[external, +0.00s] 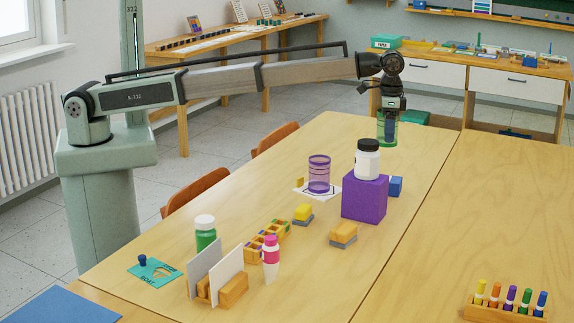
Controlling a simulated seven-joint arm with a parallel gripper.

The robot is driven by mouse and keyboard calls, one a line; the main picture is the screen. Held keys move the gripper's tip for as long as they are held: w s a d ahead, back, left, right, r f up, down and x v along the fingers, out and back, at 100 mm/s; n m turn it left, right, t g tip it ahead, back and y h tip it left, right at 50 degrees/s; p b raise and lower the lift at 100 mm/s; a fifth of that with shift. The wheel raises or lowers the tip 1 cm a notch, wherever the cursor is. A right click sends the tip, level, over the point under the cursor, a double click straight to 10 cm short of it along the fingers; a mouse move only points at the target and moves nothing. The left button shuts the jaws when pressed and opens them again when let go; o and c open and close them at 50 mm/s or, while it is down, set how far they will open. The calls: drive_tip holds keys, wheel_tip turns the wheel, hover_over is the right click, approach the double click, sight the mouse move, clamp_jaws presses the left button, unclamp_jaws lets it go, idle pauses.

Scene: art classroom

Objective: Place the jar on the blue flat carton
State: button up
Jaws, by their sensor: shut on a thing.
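My gripper (387,121) points down at the far end of the table, shut on a green see-through jar (381,140). Something dark blue shows at its fingers, inside or behind the jar's wall; I cannot tell which. I cannot tell whether the jar's base touches the table. A flat blue piece (62,306) lies at the near left corner, cut by the picture edge; it may be the blue flat carton. A white jar with a black lid (367,160) stands upright on a purple box (364,198).
A purple see-through cup (319,175), a small blue block (396,187), yellow-grey blocks (343,234), a divided wooden tray (266,242), a pink-white bottle (271,258), a green bottle (205,233) and a card holder (233,291) crowd the left table. The right table is mostly clear around a pen rack (504,311).

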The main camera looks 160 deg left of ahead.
drive_tip(key=shift+f, duration=5.4)
drive_tip(key=o, duration=1)
drive_tip(key=shift+f, duration=0.1)
drive_tip(key=shift+o, duration=0.2)
wheel_tip(320, 180, up, 12)
drive_tip(key=shift+r, duration=0.15)
